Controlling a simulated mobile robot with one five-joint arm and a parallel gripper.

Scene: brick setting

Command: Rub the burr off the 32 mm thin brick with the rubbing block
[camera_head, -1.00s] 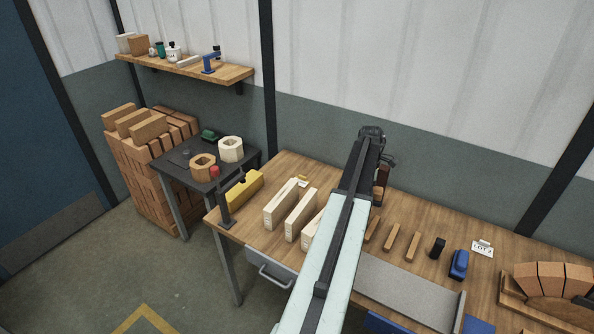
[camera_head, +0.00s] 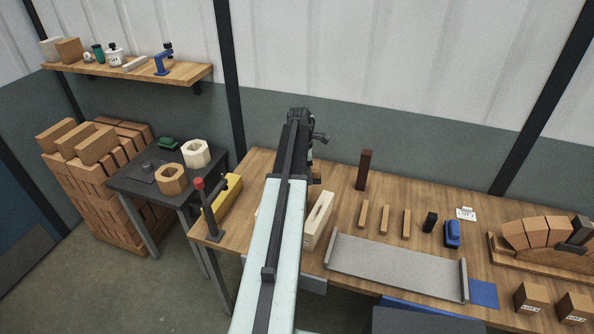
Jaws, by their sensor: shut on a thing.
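Several thin tan bricks stand in a row on the wooden bench, a left one (camera_head: 363,213), a middle one (camera_head: 384,218) and a right one (camera_head: 406,222). I cannot tell which is 32 mm, and no burr can be made out. My gripper (camera_head: 305,135) is over the back of the bench, left of the row, seen from behind my arm. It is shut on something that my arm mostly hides.
A black block (camera_head: 430,222) and a blue tool (camera_head: 452,234) stand right of the row. A grey tray (camera_head: 395,268) lies in front. A pale wooden mould (camera_head: 318,221) is beside my arm. A brick arch (camera_head: 540,233) is at the right. Bare bench lies behind the row.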

